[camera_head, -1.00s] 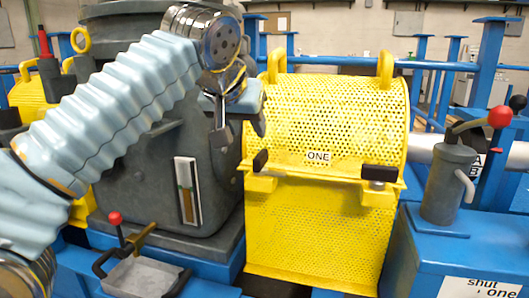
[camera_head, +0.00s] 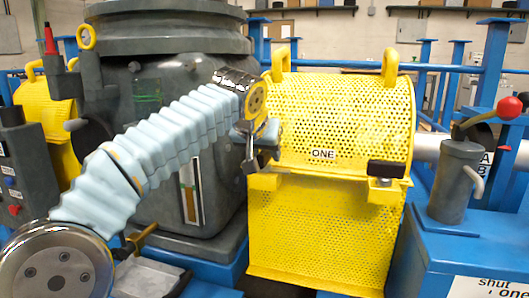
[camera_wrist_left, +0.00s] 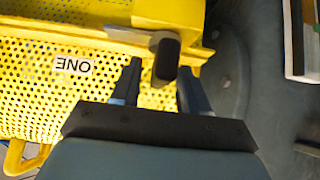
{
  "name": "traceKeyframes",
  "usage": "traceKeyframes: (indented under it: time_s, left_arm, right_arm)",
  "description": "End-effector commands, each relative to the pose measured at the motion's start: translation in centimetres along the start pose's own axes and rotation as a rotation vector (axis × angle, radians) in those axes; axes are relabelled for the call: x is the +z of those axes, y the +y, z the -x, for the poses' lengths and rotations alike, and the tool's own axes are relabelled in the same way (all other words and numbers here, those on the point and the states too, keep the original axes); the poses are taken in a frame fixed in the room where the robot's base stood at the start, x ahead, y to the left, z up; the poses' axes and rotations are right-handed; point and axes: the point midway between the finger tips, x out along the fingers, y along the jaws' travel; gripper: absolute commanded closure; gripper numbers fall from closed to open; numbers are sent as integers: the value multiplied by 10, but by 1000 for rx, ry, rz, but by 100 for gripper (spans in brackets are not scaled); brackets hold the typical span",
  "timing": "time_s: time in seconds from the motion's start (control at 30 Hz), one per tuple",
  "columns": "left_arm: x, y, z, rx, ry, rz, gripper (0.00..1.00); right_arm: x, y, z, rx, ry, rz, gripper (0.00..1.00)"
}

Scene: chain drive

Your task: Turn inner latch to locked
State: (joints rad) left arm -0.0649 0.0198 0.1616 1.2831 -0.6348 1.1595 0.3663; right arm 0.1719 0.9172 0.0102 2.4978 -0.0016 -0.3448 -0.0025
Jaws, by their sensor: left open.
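The yellow perforated guard (camera_head: 335,125) labelled ONE has a latch at each front corner. The right-hand latch (camera_head: 386,169) has its black handle lying along the guard's seam. The left-hand latch, on the side by the grey housing, is mostly hidden behind my left gripper (camera_head: 262,160) in the head view. In the left wrist view this latch (camera_wrist_left: 167,60) shows a black handle on a metal arm, below a yellow block. My left gripper (camera_wrist_left: 158,75) is open, with its fingers on either side of the black handle; contact cannot be told. My right gripper is not in view.
The grey housing (camera_head: 165,110) stands close to the left of the guard. A grey post (camera_head: 456,180) with a red-knobbed lever (camera_head: 509,107) stands to the right. Two yellow handles rise from the guard's top (camera_head: 390,68). A grey tray (camera_head: 148,278) lies low at front left.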

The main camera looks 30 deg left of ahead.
Motion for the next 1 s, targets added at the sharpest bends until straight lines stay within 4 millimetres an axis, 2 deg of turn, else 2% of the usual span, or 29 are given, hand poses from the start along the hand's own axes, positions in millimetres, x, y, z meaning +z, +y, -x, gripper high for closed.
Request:
traceKeyframes:
  time_s: [0.07, 0.3, 0.37, 0.7, 1.0]
  left_arm:
    - [0, 0, 0, 0, 0, 0, 57]
    - [0, 0, 0, 0, 0, 0, 94]
    - [0, 0, 0, 0, 0, 0, 100]
    - [-1, 1, 1, -29, -1, 29, 100]
    - [-2, 1, 2, -165, -1, 162, 100]
  right_arm:
    - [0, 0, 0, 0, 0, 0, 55]
    - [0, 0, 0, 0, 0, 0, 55]
    - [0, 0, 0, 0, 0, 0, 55]
    - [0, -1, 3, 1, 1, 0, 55]
    - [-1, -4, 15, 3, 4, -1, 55]
